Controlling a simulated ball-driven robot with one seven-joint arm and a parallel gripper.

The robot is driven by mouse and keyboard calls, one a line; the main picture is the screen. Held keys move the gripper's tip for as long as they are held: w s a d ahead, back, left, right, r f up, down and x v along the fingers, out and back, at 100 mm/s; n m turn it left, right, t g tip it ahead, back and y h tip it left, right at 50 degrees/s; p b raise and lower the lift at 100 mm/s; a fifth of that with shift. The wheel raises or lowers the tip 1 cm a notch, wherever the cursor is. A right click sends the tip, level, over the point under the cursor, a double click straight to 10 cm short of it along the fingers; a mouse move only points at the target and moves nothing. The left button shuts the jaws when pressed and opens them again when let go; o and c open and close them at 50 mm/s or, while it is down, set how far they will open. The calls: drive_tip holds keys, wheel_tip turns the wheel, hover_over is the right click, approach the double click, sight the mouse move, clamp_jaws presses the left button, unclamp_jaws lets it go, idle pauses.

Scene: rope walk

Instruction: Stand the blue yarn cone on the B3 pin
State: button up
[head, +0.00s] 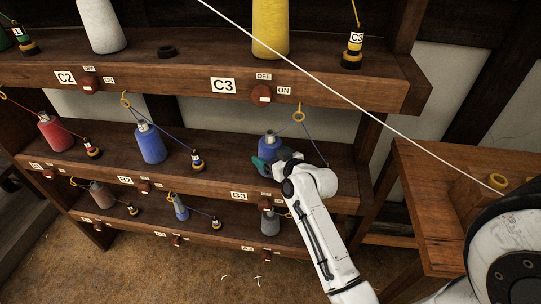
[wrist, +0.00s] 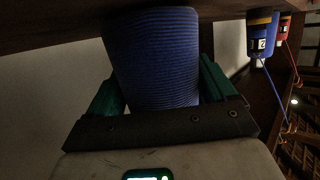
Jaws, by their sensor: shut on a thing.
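The blue yarn cone (head: 269,143) is upright at the B3 place on the middle shelf, with its pale top showing. My gripper (head: 266,164) is shut on it from the front right, low on its body. In the wrist view my gripper (wrist: 160,85) has teal fingers on both sides of the ribbed blue cone (wrist: 152,55). The B3 label (head: 240,196) is on the shelf edge just below. The B3 pin is hidden, and I cannot tell whether the cone is around it or touches the shelf.
Another blue cone (head: 150,144) and a red cone (head: 56,134) stand to the left on the same shelf. A yellow cone (head: 270,28) stands on the shelf above. A white rope (head: 330,91) crosses the view diagonally. A wooden bench (head: 430,185) is at the right.

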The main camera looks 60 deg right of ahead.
drive_tip(key=o, duration=1.1)
drive_tip(key=shift+f, duration=0.15)
